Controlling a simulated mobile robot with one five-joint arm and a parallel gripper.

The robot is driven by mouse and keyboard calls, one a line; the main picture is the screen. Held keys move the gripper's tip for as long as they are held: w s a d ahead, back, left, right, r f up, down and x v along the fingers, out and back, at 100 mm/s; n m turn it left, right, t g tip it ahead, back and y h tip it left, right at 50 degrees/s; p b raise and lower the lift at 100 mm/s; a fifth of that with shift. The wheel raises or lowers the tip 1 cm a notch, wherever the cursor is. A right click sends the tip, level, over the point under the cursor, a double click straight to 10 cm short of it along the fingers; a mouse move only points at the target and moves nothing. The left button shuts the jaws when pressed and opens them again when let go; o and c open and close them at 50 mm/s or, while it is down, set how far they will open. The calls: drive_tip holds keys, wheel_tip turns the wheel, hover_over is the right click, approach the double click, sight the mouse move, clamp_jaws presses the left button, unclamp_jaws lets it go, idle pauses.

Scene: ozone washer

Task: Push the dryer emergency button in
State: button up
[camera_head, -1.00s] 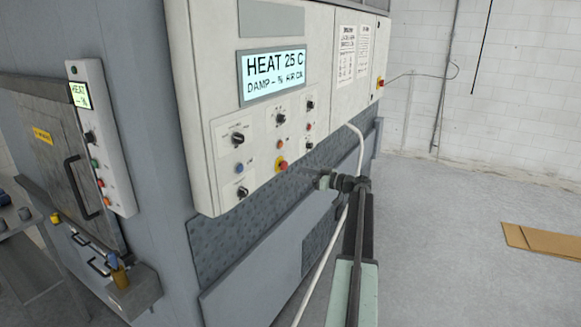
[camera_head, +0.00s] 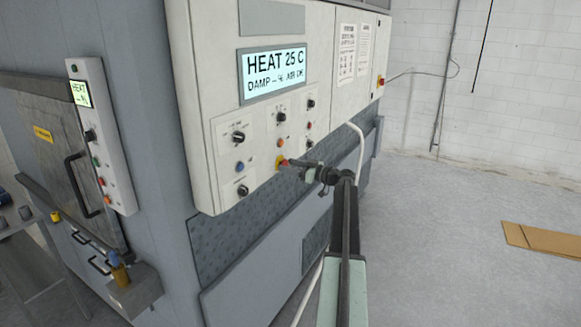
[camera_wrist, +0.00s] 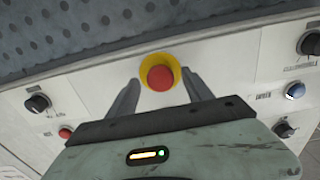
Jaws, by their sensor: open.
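The dryer emergency button (camera_head: 282,164) is a red mushroom button on a yellow ring, low on the white control panel. In the wrist view the red button (camera_wrist: 160,77) shows between and just beyond my two finger tips, with part of the yellow ring around it. My gripper (camera_head: 292,163) is at the button's right in the head view, its tip at or very near the button. The fingers (camera_wrist: 160,92) are apart, one on each side of the button. I cannot tell whether they touch it. In the head view the gripper partly covers the button.
The panel also carries black knobs (camera_head: 238,137), a blue button (camera_head: 239,167), an orange button (camera_head: 281,143) and a lit display (camera_head: 273,73). A white hose (camera_head: 359,150) hangs behind my arm. A brown sheet (camera_head: 540,245) lies on the open floor at right.

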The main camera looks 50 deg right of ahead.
clamp_jaws()
drive_tip(key=shift+w+a, duration=0.15)
drive_tip(key=shift+w, duration=0.45)
unclamp_jaws()
drive_tip(key=v, duration=0.8)
drive_tip(key=shift+a, duration=0.1)
